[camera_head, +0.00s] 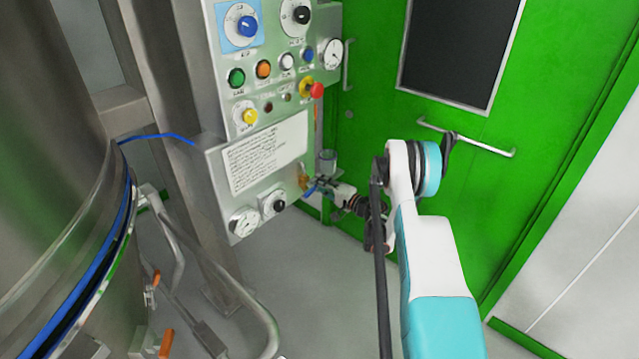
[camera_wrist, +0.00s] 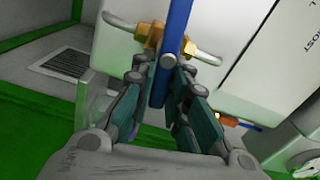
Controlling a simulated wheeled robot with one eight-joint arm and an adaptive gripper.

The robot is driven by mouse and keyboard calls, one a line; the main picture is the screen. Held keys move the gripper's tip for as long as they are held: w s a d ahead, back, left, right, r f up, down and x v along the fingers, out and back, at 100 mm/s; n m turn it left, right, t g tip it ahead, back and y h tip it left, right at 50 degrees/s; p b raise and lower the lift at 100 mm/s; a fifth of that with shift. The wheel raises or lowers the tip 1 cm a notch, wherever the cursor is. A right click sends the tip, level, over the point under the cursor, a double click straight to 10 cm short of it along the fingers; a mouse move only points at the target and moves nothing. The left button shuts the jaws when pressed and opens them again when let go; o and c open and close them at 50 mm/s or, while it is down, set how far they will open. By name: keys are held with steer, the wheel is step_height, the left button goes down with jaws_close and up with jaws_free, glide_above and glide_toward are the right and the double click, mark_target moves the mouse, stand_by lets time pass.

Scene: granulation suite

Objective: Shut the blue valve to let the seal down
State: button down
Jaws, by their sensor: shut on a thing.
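The blue valve has a long flat blue lever (camera_wrist: 174,40) on a brass body (camera_wrist: 150,33), set in a thin metal pipe. In the wrist view the lever runs nearly upright and crosses the pipe at a steep angle. My gripper (camera_wrist: 160,75) is shut on the lower part of the lever, one finger on each side. In the head view my gripper (camera_head: 326,187) is at the lower right edge of the panel, beside the brass fitting (camera_head: 303,179); the lever is mostly hidden there. The blue seal (camera_head: 78,283) runs around the steel vessel at left.
The control panel (camera_head: 266,110) with knobs, lamps, gauges and a red button (camera_head: 316,90) stands just left of my gripper. A blue hose (camera_head: 160,136) links panel and vessel. A green door (camera_head: 380,110) with a handle (camera_head: 470,138) is behind.

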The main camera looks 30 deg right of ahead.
steer(key=shift+f+m, duration=0.3)
steer(key=shift+m, duration=0.4)
steer(key=c, duration=1.6)
jaws_free()
steer(key=v, duration=0.7)
steer(key=shift+s, duration=0.25)
steer(key=shift+d+r, duration=0.1)
